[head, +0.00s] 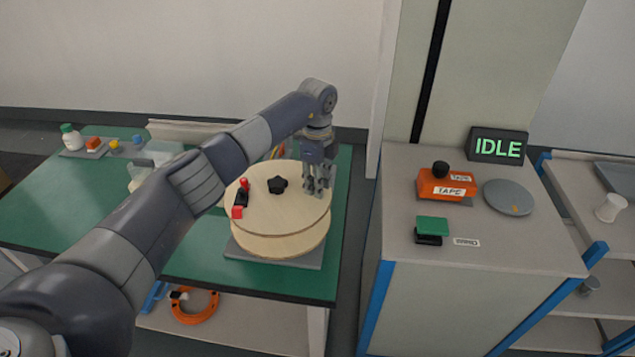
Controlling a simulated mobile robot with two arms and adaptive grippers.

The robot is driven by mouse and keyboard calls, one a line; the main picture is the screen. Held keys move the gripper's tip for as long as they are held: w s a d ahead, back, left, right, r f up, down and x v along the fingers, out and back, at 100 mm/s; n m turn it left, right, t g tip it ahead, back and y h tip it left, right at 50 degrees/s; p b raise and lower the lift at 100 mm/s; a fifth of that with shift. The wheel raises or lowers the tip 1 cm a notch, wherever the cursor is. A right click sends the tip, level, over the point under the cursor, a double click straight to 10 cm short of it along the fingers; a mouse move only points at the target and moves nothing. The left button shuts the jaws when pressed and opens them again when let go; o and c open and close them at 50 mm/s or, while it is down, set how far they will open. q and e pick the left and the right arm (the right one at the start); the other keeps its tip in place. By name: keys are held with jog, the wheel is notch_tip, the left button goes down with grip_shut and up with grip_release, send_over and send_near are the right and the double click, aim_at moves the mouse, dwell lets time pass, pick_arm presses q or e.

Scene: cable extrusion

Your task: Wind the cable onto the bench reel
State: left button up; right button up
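The bench reel (285,226) has round pale wooden flanges and sits on a grey base plate (262,252) on the green bench (180,262). A black star-shaped knob (278,185) is at its centre, and a small red and black clamp (239,205) is at its left edge. My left gripper (318,190) points down over the right part of the reel's top flange; I cannot tell whether it touches the flange or how far its fingers are apart. A bit of orange cable (277,152) shows behind my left arm, mostly hidden. My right gripper is not in view.
An orange coil (195,306) lies on the shelf under the bench. A grey cabinet to the right carries an orange tape dispenser (446,185), a grey disc (508,197), a green-topped stamp (431,228) and a display reading IDLE (498,146). Small bottles and blocks stand at the bench's back left.

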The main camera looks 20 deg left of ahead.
pick_arm(q)
jog(key=o, duration=0.3)
notch_tip(320, 180, up, 12)
jog(key=shift+r, duration=0.1)
dwell(0.5)
